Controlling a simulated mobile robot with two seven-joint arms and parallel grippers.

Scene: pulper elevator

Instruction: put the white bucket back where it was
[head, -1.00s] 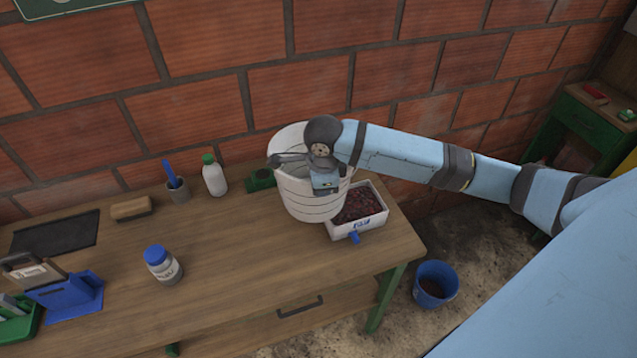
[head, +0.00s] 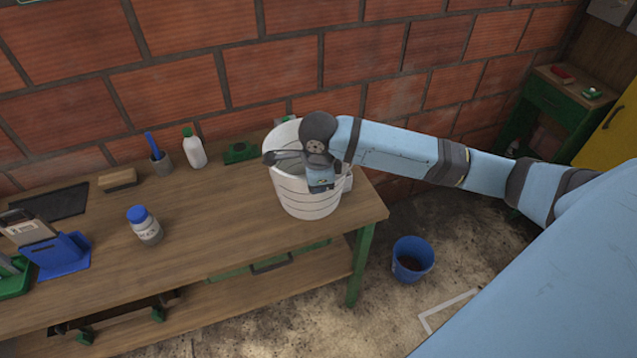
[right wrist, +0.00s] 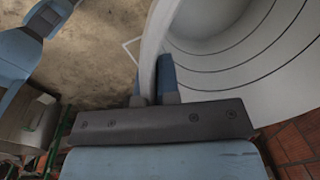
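The white bucket (head: 308,196), ringed with thin dark lines, is upright at the right end of the wooden table in the head view. I cannot tell whether it touches the table. My right gripper (head: 285,160) is at its rim. In the right wrist view, the bucket (right wrist: 255,75) fills the right side and its rim passes between my two blue fingers (right wrist: 155,80), which are shut on it. A white corner-shaped line (head: 447,308) marks the floor right of the table; part of it shows in the right wrist view (right wrist: 130,50). My left gripper is out of view.
On the table (head: 210,225) stand a blue-lidded jar (head: 145,226), a green-capped bottle (head: 194,150) and a brush cup (head: 161,162). A blue bucket (head: 412,262) stands on the floor near the table leg (head: 358,268). Floor around the white line is clear.

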